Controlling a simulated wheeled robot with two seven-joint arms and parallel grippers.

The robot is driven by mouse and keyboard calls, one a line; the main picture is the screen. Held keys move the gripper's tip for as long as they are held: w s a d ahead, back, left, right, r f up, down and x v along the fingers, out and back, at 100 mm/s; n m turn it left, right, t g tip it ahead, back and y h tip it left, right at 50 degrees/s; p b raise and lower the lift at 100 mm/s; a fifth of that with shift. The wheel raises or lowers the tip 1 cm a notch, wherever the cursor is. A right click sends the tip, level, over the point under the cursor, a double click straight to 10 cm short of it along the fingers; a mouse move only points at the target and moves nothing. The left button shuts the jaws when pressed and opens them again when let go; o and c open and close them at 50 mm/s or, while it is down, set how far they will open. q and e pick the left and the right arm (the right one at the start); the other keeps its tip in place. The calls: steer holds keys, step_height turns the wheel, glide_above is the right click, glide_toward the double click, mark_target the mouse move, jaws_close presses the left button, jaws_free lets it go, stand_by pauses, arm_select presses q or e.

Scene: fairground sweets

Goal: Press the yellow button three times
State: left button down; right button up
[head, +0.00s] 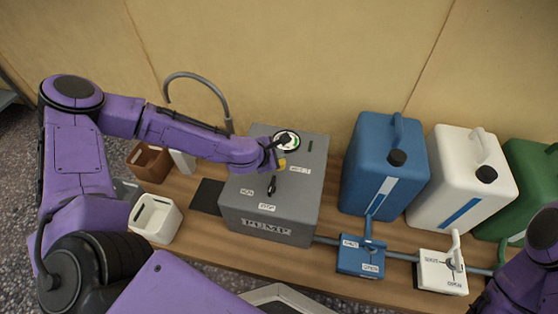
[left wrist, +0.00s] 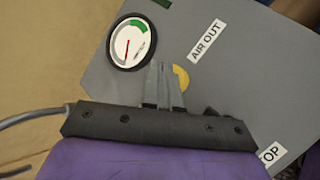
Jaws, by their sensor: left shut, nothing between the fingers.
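The yellow button (head: 282,163) is on the top of the grey pump box (head: 300,205). In the left wrist view the round yellow button (left wrist: 181,76) shows beside the fingertips, next to the AIR OUT label (left wrist: 206,40). My left gripper (head: 281,149) is over the box top, shut and empty; its fingers (left wrist: 161,68) partly cover the button's near side in the wrist view. I cannot tell whether the tips touch the button. Only part of my right arm shows at the lower right; its gripper is out of view.
A round gauge (head: 287,140) and a black switch (head: 271,187) are on the box top. Blue (head: 378,170), white (head: 465,190) and green (head: 530,185) canisters stand at the right, with a blue valve (head: 360,258) and a white valve (head: 440,272) in front. A white container (head: 155,218) stands left.

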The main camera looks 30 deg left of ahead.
arm_select(q)
steer(key=shift+f, duration=0.3)
steer(key=shift+f+b, duration=0.9)
steer(key=shift+b, duration=0.05)
stand_by(0.7)
steer(key=shift+r, duration=0.15)
steer(key=shift+r+p, duration=1.1)
steer(key=shift+p, duration=0.15)
steer(key=shift+f+b, duration=0.3)
steer(key=shift+f, duration=0.05)
steer(key=shift+f+b, duration=0.65)
steer(key=shift+f, duration=0.1)
stand_by(1.1)
steer(key=shift+r+p, duration=1.1)
steer(key=shift+r, duration=0.05)
